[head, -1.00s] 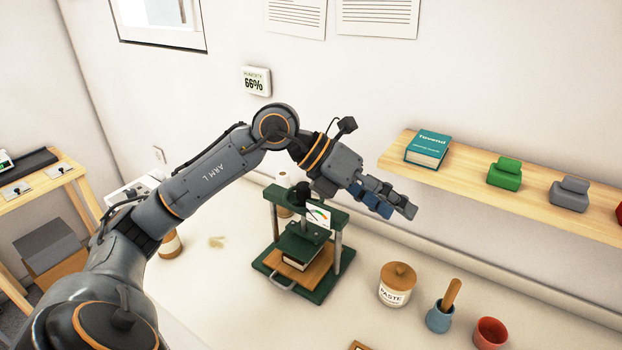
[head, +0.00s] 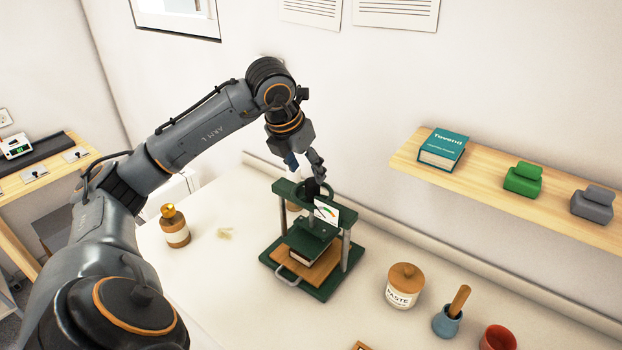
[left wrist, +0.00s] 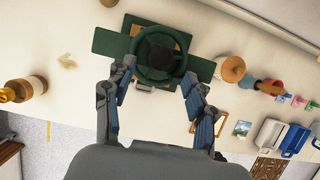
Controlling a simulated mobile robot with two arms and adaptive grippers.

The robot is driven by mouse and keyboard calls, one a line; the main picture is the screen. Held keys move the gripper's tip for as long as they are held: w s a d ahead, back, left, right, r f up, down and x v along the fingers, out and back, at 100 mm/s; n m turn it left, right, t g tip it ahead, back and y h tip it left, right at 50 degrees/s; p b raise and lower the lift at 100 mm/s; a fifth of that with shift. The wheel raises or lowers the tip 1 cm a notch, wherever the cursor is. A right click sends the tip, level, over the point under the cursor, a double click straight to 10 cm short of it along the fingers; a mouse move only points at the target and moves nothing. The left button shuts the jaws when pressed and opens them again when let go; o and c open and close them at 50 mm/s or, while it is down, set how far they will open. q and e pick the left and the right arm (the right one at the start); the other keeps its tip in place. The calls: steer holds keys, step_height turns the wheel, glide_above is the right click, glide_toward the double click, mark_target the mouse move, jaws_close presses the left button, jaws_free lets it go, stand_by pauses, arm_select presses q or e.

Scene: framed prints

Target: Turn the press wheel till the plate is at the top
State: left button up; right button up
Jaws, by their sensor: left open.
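A green book press (head: 325,290) stands on the white worktop. Its dark green plate (head: 300,238) sits low, just above or on a book (head: 290,257) that lies on a wooden board; I cannot tell if they touch. A small gauge card (head: 326,212) is on the press's front. The press wheel (left wrist: 143,49) is a green ring with a dark hub (left wrist: 160,57), seen from above in the left wrist view. My left gripper (head: 306,165) points down above the wheel, open, fingers apart. In the left wrist view the left gripper (left wrist: 157,75) straddles the wheel's near side.
A paste jar (head: 404,285), a blue pot with a pestle (head: 447,318) and a red cup (head: 497,338) stand right of the press. A brown bottle (head: 174,227) stands to its left. A wall shelf (head: 500,190) with a teal book (head: 442,148) juts out at right.

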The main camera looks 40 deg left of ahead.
mark_target(313, 181)
arm_select(q)
steer(key=shift+p+x, duration=0.45)
steer(key=shift+x, duration=2.2)
steer(key=c, duration=1.2)
steer(key=shift+o, duration=0.2)
steer(key=shift+n, duration=0.4)
steer(key=n+y+b, duration=0.1)
steer(key=n, duration=0.1)
steer(key=shift+d+n, duration=0.15)
steer(key=shift+n, duration=0.15)
steer(key=shift+w+r+n+g+y, duration=0.1)
steer(key=shift+n+g+y, duration=0.25)
steer(key=shift+n, duration=0.7)
steer(key=shift+w+n+g+y, duration=0.15)
steer(key=shift+n+y, duration=0.4)
steer(key=shift+n, duration=0.5)
steer(key=shift+s, duration=0.15)
